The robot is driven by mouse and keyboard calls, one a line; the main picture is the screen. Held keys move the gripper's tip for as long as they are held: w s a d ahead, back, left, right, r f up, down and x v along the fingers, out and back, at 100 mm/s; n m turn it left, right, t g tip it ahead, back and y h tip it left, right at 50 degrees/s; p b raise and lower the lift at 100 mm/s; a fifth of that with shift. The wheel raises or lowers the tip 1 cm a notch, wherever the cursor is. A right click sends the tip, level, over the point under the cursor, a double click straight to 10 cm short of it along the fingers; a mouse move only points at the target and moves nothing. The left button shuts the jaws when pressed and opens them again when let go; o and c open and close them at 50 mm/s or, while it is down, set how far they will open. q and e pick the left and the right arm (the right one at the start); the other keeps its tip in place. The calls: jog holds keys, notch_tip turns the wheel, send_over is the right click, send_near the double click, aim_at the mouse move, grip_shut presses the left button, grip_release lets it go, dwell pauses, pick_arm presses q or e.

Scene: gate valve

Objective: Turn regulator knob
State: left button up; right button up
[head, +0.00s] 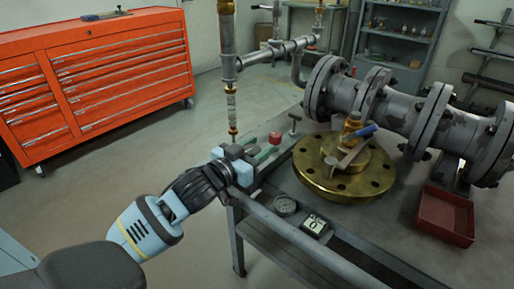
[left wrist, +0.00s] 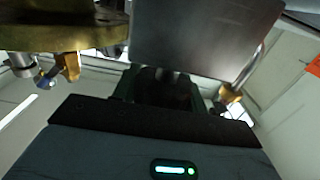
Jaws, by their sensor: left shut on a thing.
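My left gripper (head: 238,163) reaches in from the left to the near left corner of the workbench. My right gripper is out of view.
A brass flange (head: 345,185) stands on the bench beside the fixture, with a large grey flanged pipe (head: 405,103) behind. A round gauge (head: 285,206) and a small meter (head: 314,225) lie near the front edge. A vertical pipe (head: 229,60) rises behind my gripper. A red tray (head: 445,216) is at right.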

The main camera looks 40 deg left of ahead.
pick_arm(q)
jog(key=shift+r+m+h+p, duration=0.2)
jog(key=shift+m+h+p, duration=0.3)
jog(key=shift+h+p, duration=0.45)
jog(key=shift+d+p, duration=0.15)
jog(key=shift+p, duration=0.25)
jog(key=shift+f+m+g+h, duration=0.1)
jog(key=shift+m+g+h, duration=0.2)
jog(key=shift+m+h, duration=0.25)
jog(key=shift+f, duration=0.1)
jog(key=shift+d, duration=0.1)
jog(key=o, duration=1)
jog(key=shift+s, duration=0.15)
